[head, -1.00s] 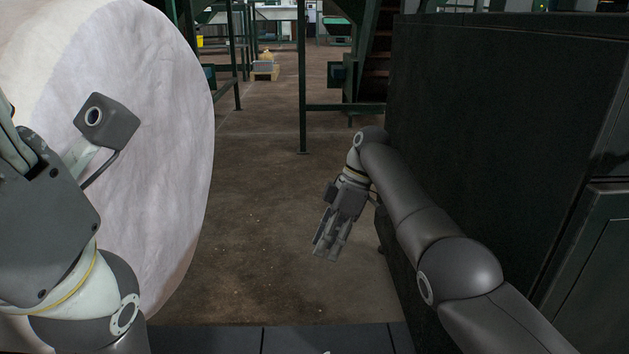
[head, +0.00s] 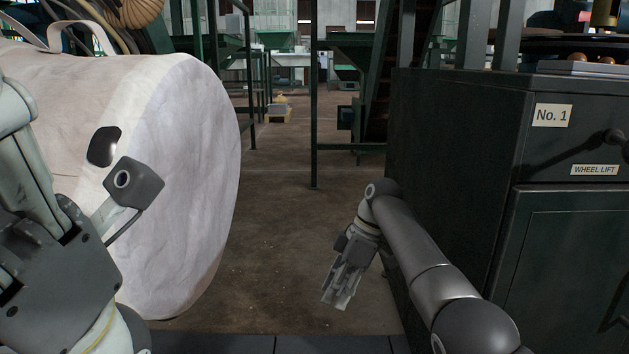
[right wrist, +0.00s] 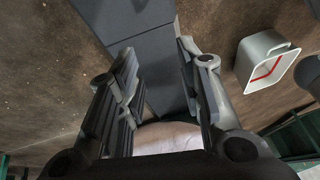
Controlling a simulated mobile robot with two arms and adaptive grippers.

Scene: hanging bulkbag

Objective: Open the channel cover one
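The dark cabinet (head: 450,160) on the right of the head view bears a "No. 1" plate (head: 552,115) and a "WHEEL LIFT" label (head: 594,170). No part is clearly marked as channel cover one, so I cannot tell which it is. My right gripper (head: 340,290) hangs low over the floor, left of the cabinet and apart from it. In the right wrist view its fingers (right wrist: 158,75) are spread with nothing between them. My left gripper (head: 60,270) is at the left edge, in front of the white bulk bag (head: 190,190); its fingertips are not clear.
A black knob or handle (head: 617,138) shows on the cabinet at the right edge. A green post (head: 314,120) stands ahead beside stairs. A white bin with a red stripe (right wrist: 262,65) shows in the right wrist view.

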